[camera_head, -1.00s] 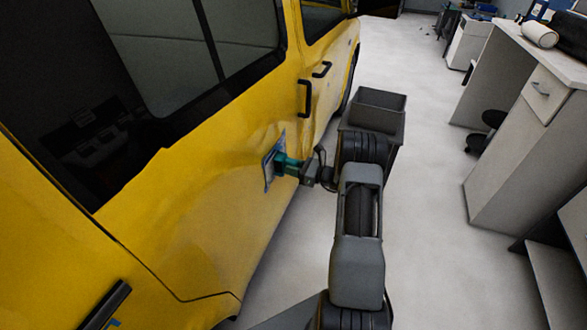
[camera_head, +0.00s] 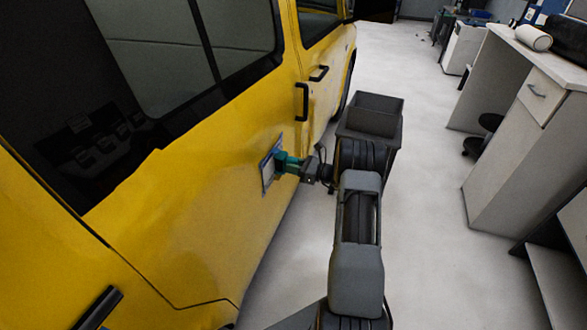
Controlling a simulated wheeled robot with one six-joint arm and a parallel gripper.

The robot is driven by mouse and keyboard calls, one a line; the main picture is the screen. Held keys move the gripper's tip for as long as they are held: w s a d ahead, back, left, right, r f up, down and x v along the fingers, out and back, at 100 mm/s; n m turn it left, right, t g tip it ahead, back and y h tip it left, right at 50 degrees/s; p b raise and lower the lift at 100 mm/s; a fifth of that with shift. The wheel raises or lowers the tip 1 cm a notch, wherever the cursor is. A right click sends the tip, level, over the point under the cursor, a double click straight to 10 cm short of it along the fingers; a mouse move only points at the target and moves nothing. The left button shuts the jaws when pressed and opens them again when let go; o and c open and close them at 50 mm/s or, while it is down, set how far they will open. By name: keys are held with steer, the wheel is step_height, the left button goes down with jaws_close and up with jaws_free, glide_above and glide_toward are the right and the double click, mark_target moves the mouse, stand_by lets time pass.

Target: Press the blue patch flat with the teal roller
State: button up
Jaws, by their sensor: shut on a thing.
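The blue patch (camera_head: 267,176) is on the side of the yellow vehicle (camera_head: 200,200), below and behind the door handles. Its blue edge shows around a paler middle. The teal roller (camera_head: 286,162) is against or very close to the patch's upper right part; I cannot tell whether it touches. My gripper (camera_head: 304,167) is shut on the roller and points left toward the vehicle. The right part of the patch is partly hidden by the roller.
Two black door handles (camera_head: 302,102) stick out of the vehicle above the gripper. A dark grey open bin (camera_head: 371,118) is beyond my arm. A white counter with a drawer (camera_head: 520,130) stands at the right. The floor between is clear.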

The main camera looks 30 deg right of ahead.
steer(key=shift+w+d, duration=0.45)
steer(key=shift+b, duration=0.3)
steer(key=shift+w+d+b, duration=0.6)
steer(key=shift+w+d, duration=0.15)
steer(key=shift+d, duration=0.05)
steer(key=shift+w+d+b, duration=0.75)
steer(key=shift+d, duration=0.05)
steer(key=shift+w+d+b, duration=0.55)
steer(key=shift+w+d, duration=0.05)
steer(key=shift+f, duration=0.15)
